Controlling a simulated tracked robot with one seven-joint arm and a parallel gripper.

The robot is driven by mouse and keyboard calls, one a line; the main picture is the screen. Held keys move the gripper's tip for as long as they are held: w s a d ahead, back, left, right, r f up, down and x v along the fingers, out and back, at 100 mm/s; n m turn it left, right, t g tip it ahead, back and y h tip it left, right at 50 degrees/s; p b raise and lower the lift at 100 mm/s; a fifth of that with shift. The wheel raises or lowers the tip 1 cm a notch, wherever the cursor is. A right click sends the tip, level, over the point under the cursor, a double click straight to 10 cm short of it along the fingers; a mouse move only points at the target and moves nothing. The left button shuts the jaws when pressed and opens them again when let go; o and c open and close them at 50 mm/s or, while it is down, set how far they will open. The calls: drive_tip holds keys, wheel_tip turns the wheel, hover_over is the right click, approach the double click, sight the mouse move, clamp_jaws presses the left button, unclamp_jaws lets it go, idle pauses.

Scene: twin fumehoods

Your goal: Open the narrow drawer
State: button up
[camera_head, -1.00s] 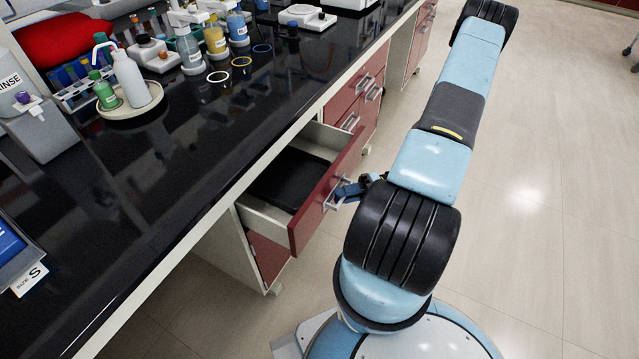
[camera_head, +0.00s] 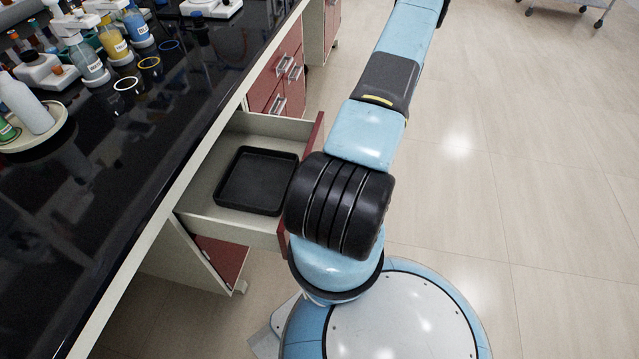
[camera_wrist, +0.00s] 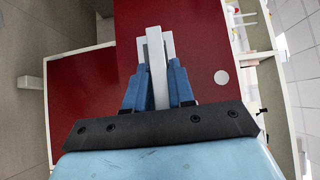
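A drawer (camera_head: 207,186) with a dark red front stands far out from under the black bench top in the head view. A black tray (camera_head: 256,181) lies inside it. In the wrist view its red front (camera_wrist: 205,35) fills the middle, with a pale bar handle (camera_wrist: 156,70) standing out from it. My gripper (camera_wrist: 158,85) has its blue fingers on both sides of this handle, closed against it. In the head view my arm hides the gripper, the handle and most of the drawer front.
More red drawers with metal handles (camera_head: 280,72) lie further along the bench, shut. Bottles (camera_head: 113,40) and a white bottle on a round tray (camera_head: 28,105) stand on the black bench top (camera_head: 110,190). The floor (camera_head: 500,150) to the right is clear.

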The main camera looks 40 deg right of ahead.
drive_tip(key=o, duration=0.3)
drive_tip(key=shift+f, duration=0.1)
drive_tip(key=shift+o, duration=0.2)
drive_tip(key=shift+d, duration=0.15)
drive_tip(key=s+d, duration=0.2)
drive_tip(key=d, duration=1.1)
drive_tip(key=shift+d, duration=0.25)
drive_tip(key=shift+s, duration=0.1)
drive_tip(key=w+a+r+n+g+h, duration=0.1)
drive_tip(key=w+a+r+g+h, duration=0.2)
drive_tip(key=r, duration=0.6)
drive_tip(key=w+a+r+g+h, duration=0.1)
drive_tip(key=w+a+r+h, duration=0.35)
drive_tip(key=r, duration=0.45)
drive_tip(key=w+a+r+n+g+h, duration=0.1)
drive_tip(key=w+a+r+g+h, duration=0.25)
drive_tip(key=r, duration=0.55)
drive_tip(key=s+a+r+t+h, duration=0.3)
drive_tip(key=a+r+t, duration=0.2)
drive_tip(key=a+r, duration=0.3)
drive_tip(key=s+a+r+t+h, duration=0.3)
drive_tip(key=s+a+r+t, duration=0.1)
drive_tip(key=a+r, duration=0.5)
wheel_tip(320, 180, up, 3)
drive_tip(key=shift+a+f+t+h, duration=0.2)
drive_tip(key=shift+a+t+h, duration=0.15)
drive_tip(key=shift+t, duration=0.3)
